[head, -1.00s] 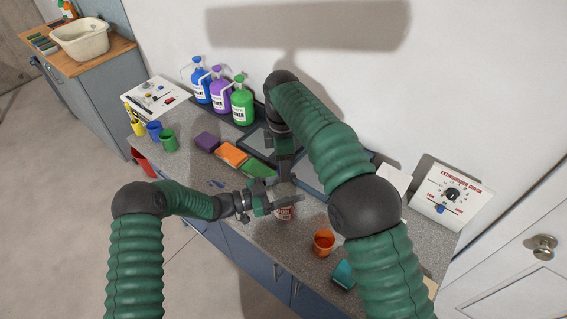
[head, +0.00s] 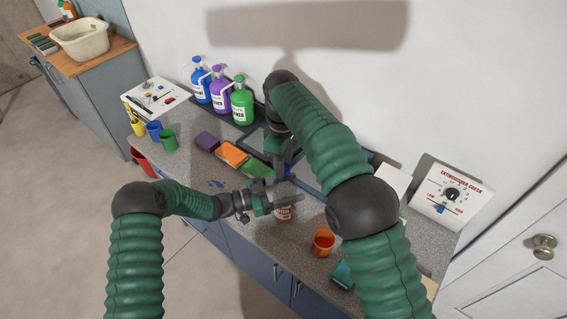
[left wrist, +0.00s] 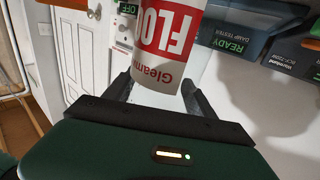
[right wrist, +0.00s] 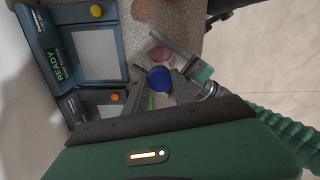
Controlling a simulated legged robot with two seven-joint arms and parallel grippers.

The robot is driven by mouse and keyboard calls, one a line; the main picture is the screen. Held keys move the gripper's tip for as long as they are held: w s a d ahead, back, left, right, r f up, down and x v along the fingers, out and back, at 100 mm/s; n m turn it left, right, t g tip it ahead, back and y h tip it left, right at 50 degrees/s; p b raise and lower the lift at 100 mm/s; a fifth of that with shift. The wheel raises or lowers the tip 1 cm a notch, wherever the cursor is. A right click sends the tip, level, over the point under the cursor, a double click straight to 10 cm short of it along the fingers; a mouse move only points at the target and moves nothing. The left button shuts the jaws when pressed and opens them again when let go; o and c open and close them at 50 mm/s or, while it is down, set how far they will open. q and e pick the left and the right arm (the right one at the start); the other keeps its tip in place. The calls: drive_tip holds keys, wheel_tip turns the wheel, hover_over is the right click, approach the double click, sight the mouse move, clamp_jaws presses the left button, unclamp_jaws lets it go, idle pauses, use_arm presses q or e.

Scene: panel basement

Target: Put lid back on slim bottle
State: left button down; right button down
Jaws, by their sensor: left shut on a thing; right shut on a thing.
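My right gripper (head: 287,168) is above and behind the bottle in the head view. In the right wrist view a round blue lid (right wrist: 160,79) is held between the fingers of that gripper (right wrist: 158,95). The bottle's pinkish top (right wrist: 161,54) shows close to the lid, apart from it in the picture.
An orange cup (head: 323,242) and a teal block (head: 343,274) are at right on the counter. Coloured sponges (head: 231,154), jugs (head: 220,90) and small cups (head: 154,131) are at left. A dial panel (head: 451,196) leans on the wall. A tester (right wrist: 90,48) is near the right gripper.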

drive_tip(key=m, duration=0.6)
drive_tip(key=shift+a+m, duration=0.1)
drive_tip(key=shift+m, duration=0.2)
drive_tip(key=m, duration=0.3)
drive_tip(key=shift+w, duration=0.1)
drive_tip(key=m, duration=0.5)
drive_tip(key=c, duration=1.3)
unclamp_jaws()
drive_tip(key=shift+a, duration=0.1)
drive_tip(key=o, duration=0.3)
drive_tip(key=shift+o, duration=0.2)
wheel_tip(320, 180, up, 7)
drive_tip(key=shift+r, duration=0.2)
